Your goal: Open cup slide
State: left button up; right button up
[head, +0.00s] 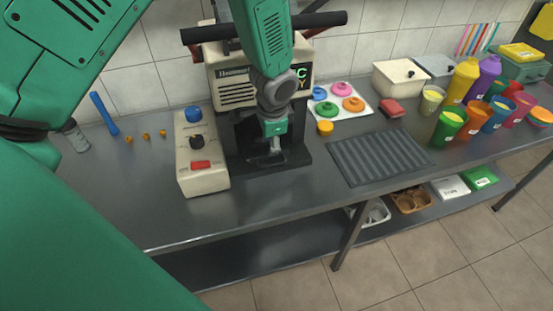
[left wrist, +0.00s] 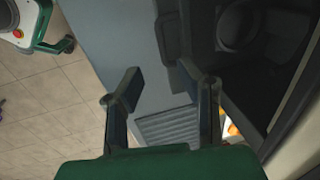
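The sugarcane press (head: 232,80) stands at the back of the metal counter, cream above with a dark lower front. My left gripper (head: 275,150) is in front of that dark lower part and hides much of it. In the left wrist view my left gripper (left wrist: 165,84) has its two fingers apart, with nothing between them. A dark recess of the press with a round fitting (left wrist: 240,25) lies beyond the right finger. A dark tab-like part (left wrist: 168,38) lies beyond the fingertips; I cannot tell whether it is the cup slide. My right gripper is not in view.
A control box (head: 200,150) stands left of the press. A ribbed mat (head: 380,157) lies to the right, with several coloured cups such as a green one (head: 448,127) beyond it. Coloured lids lie on a white board (head: 340,100). The counter's front left is clear.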

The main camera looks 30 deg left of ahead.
aim_at(270, 165)
pick_arm(q)
jog(key=f, duration=0.3)
jog(key=w+a+f, duration=0.1)
jog(key=f, duration=0.4)
jog(key=shift+w+a+f+p, duration=0.15)
jog(key=shift+a+f+p, duration=0.15)
jog(key=shift+f, duration=0.1)
jog(key=shift+w+d+f, duration=0.1)
jog(key=shift+d+f, duration=0.2)
jog(key=shift+f, duration=0.4)
jog(key=shift+a+f, duration=0.1)
jog(key=shift+a, duration=0.4)
grip_shut()
